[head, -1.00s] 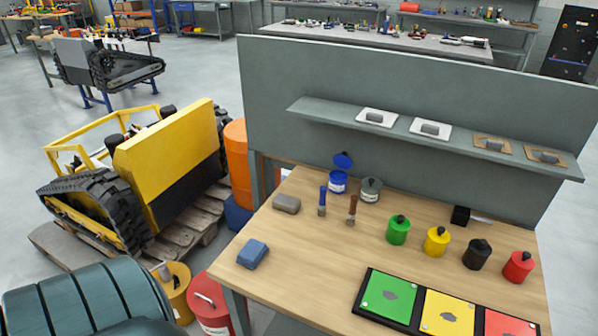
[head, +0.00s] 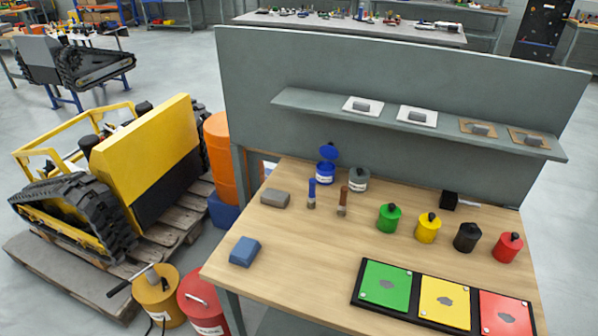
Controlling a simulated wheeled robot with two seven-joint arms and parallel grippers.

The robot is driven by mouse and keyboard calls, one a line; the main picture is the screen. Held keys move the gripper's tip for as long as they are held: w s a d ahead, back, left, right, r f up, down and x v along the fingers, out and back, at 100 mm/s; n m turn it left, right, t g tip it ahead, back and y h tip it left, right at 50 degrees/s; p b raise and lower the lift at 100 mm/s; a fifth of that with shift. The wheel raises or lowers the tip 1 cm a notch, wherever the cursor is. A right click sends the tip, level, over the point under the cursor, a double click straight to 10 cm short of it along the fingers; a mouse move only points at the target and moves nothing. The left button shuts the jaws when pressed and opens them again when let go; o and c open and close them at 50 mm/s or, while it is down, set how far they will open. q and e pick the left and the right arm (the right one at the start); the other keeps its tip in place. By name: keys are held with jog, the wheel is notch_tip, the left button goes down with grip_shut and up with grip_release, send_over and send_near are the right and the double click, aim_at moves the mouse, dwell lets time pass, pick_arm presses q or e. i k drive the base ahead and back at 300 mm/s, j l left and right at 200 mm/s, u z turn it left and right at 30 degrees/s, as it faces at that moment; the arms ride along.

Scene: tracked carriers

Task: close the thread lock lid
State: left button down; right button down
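A small blue tin (head: 325,174) with a pale label stands at the back of the wooden workbench, near the grey panel. Its blue lid (head: 329,152) is raised and tilted up above the tin's rim, so the tin is open. The label is too small to read, so I cannot tell from it whether this is the thread lock. A grey tin (head: 357,180) with its lid on stands just to the right. Neither of my grippers is in view.
Green, yellow, black and red pots (head: 427,229) stand to the right, behind coloured panels (head: 445,303). A shelf (head: 300,101) overhangs the back. A grey block and a blue block (head: 244,251) lie left.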

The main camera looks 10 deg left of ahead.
aim_at(328, 151)
jog(key=i+j, duration=0.15)
jog(key=j, duration=0.3)
jog(key=i+j, duration=0.1)
jog(key=j, duration=0.35)
jog(key=i+j, duration=0.15)
jog(key=j, duration=0.3)
jog(key=i+j, duration=0.15)
jog(key=j, duration=0.3)
jog(key=i+j, duration=0.15)
jog(key=j, duration=0.3)
jog(key=i+j+u, duration=0.1)
jog(key=j, duration=0.35)
jog(key=i+j, duration=0.15)
jog(key=j, duration=0.3)
jog(key=i+j, duration=0.15)
jog(key=j, duration=0.3)
